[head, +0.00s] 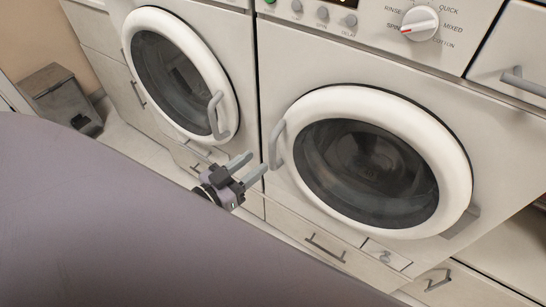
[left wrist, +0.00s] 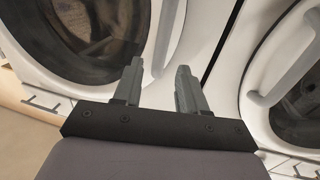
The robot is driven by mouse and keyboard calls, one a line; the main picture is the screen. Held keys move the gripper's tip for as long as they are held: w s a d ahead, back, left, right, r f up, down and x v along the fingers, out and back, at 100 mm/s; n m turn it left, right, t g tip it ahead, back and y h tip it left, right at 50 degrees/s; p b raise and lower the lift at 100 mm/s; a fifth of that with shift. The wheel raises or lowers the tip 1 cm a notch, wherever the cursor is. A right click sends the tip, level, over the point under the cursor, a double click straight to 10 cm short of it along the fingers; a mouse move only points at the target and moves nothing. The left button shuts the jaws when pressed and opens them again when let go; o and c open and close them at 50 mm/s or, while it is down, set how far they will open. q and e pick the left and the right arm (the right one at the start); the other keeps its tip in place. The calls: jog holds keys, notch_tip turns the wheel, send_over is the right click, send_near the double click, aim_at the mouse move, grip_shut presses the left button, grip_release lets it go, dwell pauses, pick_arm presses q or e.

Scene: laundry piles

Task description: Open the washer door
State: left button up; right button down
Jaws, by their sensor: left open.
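The washer (head: 268,60), with a dial marked rinse, spin and cotton, stands right of centre in the head view. Its round white-rimmed door (head: 452,150) looks shut, with a grey handle (head: 276,145) on its left edge. The door handle also shows at the right of the left wrist view (left wrist: 287,72). My left gripper (head: 253,165) is open, its two grey fingers empty, just left of and slightly below that handle, apart from it in the picture. The open fingers show in the left wrist view (left wrist: 159,68). My right gripper is not in view.
A second front-loading machine (head: 243,60) stands close on the left, its round door shut and its handle (head: 215,115) on the right edge. Drawers (head: 320,240) run below. A grey bin (head: 60,95) stands at far left. My arm covers the lower left.

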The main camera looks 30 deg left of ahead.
pick_arm(q)
jog(key=shift+r+x, duration=0.2)
jog(key=shift+x, duration=3.4)
grip_shut()
